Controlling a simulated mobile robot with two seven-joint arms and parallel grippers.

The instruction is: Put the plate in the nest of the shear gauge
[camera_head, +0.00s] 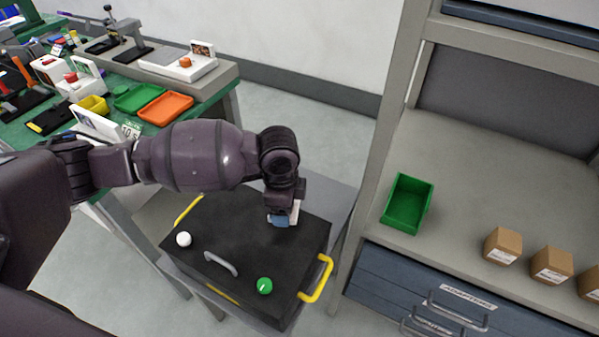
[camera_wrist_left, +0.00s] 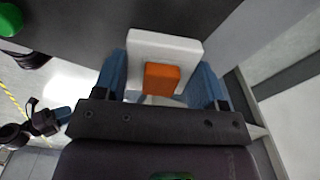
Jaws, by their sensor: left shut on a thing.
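My left gripper (camera_head: 284,216) hangs over the black case in the head view. In the left wrist view its two blue fingers (camera_wrist_left: 166,88) are shut on a white plate (camera_wrist_left: 164,48) with an orange block on it. In the head view only a white edge of the plate (camera_head: 294,213) shows beside a blue finger. A white device with an orange knob (camera_head: 185,63) stands on the grey bench at the back left; I cannot tell whether it is the shear gauge. A dark, blue-tipped part, apparently my right gripper (camera_wrist_left: 50,120), shows at the left wrist view's edge; its opening is unclear.
The black case (camera_head: 240,235) has yellow handles, a white knob and a green knob. A green tray (camera_head: 137,98) and an orange tray (camera_head: 165,107) lie on the left bench. A green bin (camera_head: 407,203) and several cardboard boxes (camera_head: 502,246) stand on the right shelf.

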